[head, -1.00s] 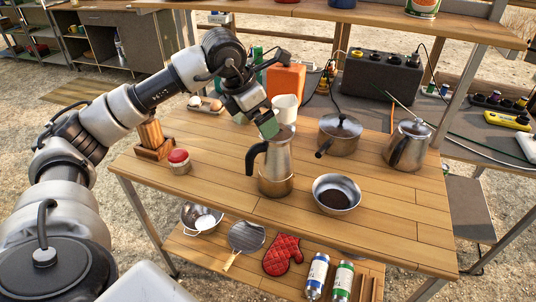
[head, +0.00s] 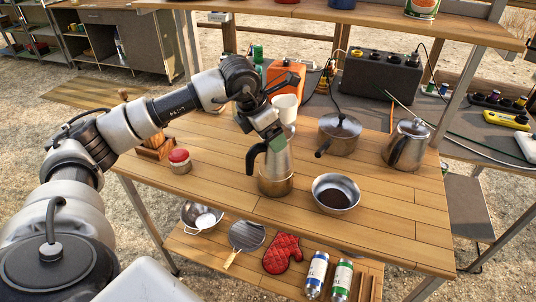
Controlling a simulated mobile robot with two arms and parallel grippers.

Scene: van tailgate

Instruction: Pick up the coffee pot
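The coffee pot (head: 276,169) is a silver moka pot with a copper-coloured base and a black handle on its left side. It stands upright on the wooden table, left of a bowl of ground coffee. My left gripper (head: 271,137) is at the top of the pot, pointing down, with green showing at its fingers. The gripper overlaps the pot's upper rim and lid in the view. I cannot tell whether it touches the pot or whether its fingers are open or shut. My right gripper is not in view.
A metal bowl with dark grounds (head: 336,194) stands close right of the pot. A saucepan (head: 339,134) and a steel kettle (head: 406,146) stand farther right. A white mug (head: 285,107) is behind, a red-lidded jar (head: 180,161) left. The table front is clear.

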